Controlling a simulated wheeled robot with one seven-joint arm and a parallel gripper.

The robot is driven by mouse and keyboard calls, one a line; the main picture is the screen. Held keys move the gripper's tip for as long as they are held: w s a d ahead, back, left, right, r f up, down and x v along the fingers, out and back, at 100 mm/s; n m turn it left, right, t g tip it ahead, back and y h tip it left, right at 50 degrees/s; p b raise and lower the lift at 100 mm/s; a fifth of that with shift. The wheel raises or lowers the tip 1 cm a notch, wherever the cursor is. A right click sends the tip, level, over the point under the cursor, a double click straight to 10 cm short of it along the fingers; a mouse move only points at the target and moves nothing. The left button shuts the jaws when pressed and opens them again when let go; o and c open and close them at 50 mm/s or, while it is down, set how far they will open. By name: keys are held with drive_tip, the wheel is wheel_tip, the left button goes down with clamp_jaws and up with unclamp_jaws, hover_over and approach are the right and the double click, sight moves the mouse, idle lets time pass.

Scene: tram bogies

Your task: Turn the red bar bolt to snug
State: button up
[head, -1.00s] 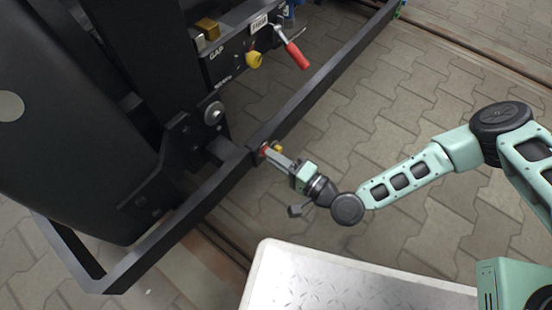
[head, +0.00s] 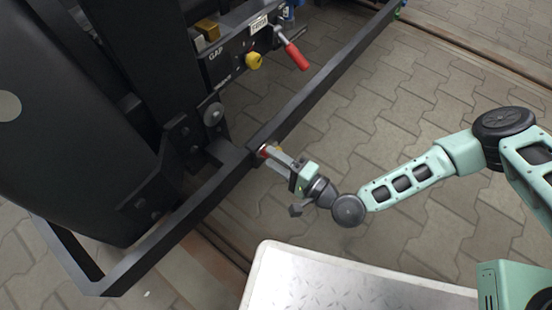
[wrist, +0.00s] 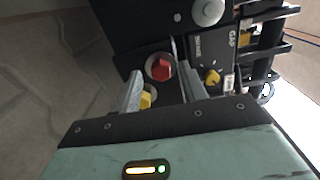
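The red bar bolt (wrist: 159,67) shows as a red head on the dark bar (wrist: 132,64) in the wrist view, between my two fingers as seen from there. My gripper (wrist: 158,57) is open, with a clear gap between each finger and the red head. In the head view, the red bolt (head: 263,152) is a small red spot on the frame's low bar (head: 307,95), and my gripper (head: 272,153) reaches it from the right. I cannot tell whether the fingertips are around the head or just short of it.
A yellow bolt (wrist: 148,97) sits close beside the red one, partly behind my left finger. A yellow knob (head: 254,61) and a red-handled lever (head: 296,54) are on the panel above. A pale metal plate (head: 340,285) lies at the front.

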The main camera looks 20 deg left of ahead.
idle(0.4)
drive_tip(key=p+v, duration=0.6)
drive_tip(key=v, duration=1.1)
drive_tip(key=shift+d+p, duration=0.15)
drive_tip(key=shift+p, duration=0.15)
